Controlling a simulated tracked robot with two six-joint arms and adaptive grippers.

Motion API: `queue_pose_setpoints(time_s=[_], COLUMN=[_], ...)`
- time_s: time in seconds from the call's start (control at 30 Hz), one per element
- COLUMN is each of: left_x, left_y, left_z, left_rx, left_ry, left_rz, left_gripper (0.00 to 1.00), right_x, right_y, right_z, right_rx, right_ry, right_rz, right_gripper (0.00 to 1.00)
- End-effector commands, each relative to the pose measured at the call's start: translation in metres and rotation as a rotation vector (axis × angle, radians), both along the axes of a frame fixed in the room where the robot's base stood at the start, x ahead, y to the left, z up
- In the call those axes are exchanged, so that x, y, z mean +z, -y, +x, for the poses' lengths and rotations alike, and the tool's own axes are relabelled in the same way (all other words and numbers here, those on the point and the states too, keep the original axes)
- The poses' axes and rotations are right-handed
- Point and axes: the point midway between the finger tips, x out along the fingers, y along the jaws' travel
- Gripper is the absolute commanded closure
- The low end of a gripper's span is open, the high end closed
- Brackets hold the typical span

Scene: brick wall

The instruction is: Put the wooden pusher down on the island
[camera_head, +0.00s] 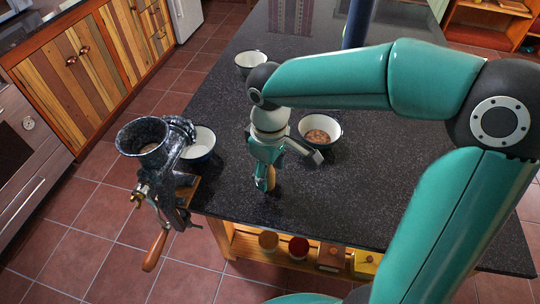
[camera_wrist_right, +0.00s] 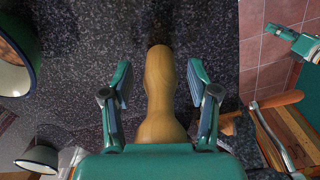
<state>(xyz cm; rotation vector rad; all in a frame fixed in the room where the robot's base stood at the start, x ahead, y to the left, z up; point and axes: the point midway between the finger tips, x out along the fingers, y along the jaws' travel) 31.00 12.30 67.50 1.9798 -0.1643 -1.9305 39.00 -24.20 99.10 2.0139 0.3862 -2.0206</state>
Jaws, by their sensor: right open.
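The wooden pusher (camera_wrist_right: 160,95) is between the two fingers of my right gripper (camera_wrist_right: 160,85) in the right wrist view. The fingers are open, with a gap on each side of the pusher. In the head view my right gripper (camera_head: 265,182) points down low over the dark speckled island (camera_head: 345,205), near its front left part. A little of the pusher (camera_head: 272,176) shows beside the fingers. Its far end appears at the island top; exact contact is hard to see. A teal part (camera_wrist_right: 302,45) at the wrist view's right edge may be my left gripper; its jaws are unclear.
A meat grinder (camera_head: 150,145) with a wooden handle (camera_head: 155,250) is at the island's left edge. A white bowl (camera_head: 200,142) stands behind it. A bowl of food (camera_head: 320,130) is right of my gripper, and another bowl (camera_head: 250,60) is farther back. The island's right side is clear.

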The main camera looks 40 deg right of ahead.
Motion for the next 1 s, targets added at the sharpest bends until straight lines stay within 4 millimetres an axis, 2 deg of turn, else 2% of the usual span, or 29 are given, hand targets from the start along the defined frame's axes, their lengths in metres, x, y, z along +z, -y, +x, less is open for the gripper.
queue_pose_setpoints(time_s=[0.17,0.4,0.6,0.77,1.0], left_x=[0.001,0.005,0.007,0.008,0.008], left_y=[0.0,0.0,0.0,0.0,0.0], left_z=[0.0,0.0,0.0,0.0,0.0], left_rx=[0.0,0.0,0.0,0.0,0.0], left_ry=[0.0,0.0,0.0,0.0,0.0], left_rz=[0.0,0.0,0.0,0.0,0.0], left_gripper=[0.6,0.6,0.6,0.6,0.6], right_x=[0.023,0.072,0.106,0.118,0.121], right_y=[0.0,0.0,0.0,0.0,0.0], right_z=[0.002,0.002,0.002,0.001,0.001], right_rx=[0.001,0.0,0.001,0.002,0.002], right_ry=[0.007,0.007,0.006,0.003,0.002], right_rz=[-0.001,0.001,0.0,0.0,0.001], right_gripper=[0.4,0.4,0.4,0.4,0.4])
